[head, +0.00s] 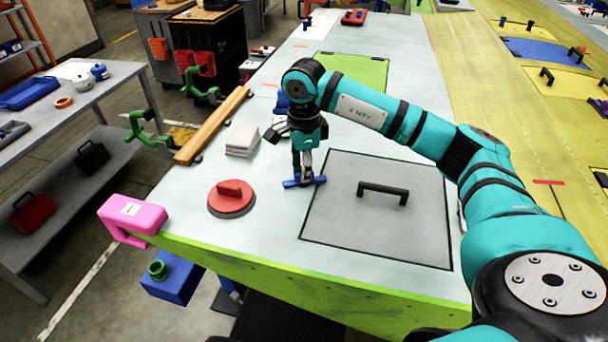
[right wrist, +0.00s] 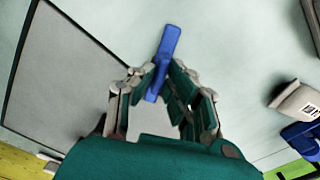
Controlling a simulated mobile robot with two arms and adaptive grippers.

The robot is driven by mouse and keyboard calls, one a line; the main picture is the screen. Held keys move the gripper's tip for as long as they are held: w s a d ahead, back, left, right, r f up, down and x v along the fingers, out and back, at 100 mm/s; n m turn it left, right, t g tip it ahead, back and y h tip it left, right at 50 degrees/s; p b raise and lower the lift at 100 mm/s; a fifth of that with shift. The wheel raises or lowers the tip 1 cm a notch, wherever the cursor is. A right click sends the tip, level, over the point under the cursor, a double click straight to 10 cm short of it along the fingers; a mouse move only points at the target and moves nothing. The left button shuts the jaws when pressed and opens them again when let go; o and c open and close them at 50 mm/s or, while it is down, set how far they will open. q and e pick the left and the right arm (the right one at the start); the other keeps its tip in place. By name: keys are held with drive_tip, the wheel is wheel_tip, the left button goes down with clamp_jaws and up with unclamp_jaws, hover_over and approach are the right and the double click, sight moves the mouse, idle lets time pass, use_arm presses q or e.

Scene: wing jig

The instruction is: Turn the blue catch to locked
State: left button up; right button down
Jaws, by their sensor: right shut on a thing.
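The blue catch (head: 291,184) is a short flat bar on the pale table top, by the left edge of a grey panel (head: 340,215). My right gripper (head: 304,175) points down at it from above and is shut on its middle. In the head view the bar's ends stick out to the left and right of the fingers. In the right wrist view one end of the blue catch (right wrist: 168,42) sticks out beyond the fingertips (right wrist: 160,82). I cannot tell whether the catch overlaps the panel's edge. My left gripper is not in view.
The panel has a black handle (head: 383,190). A red round piece with a grip (head: 231,197) lies left of the catch. A white stack (head: 242,140) and a wooden bar (head: 212,125) lie farther back. A pink clamp-like block (head: 130,215) sits at the near left corner.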

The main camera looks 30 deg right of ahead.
drive_tip(key=m+b, duration=0.1)
drive_tip(key=m, duration=0.2)
drive_tip(key=shift+m+b, duration=0.5)
drive_tip(key=shift+m, duration=0.8)
drive_tip(key=shift+r, duration=0.1)
drive_tip(key=c, duration=1.4)
unclamp_jaws()
drive_tip(key=shift+o, duration=0.2)
wheel_tip(320, 180, up, 12)
drive_tip(key=shift+s, duration=0.1)
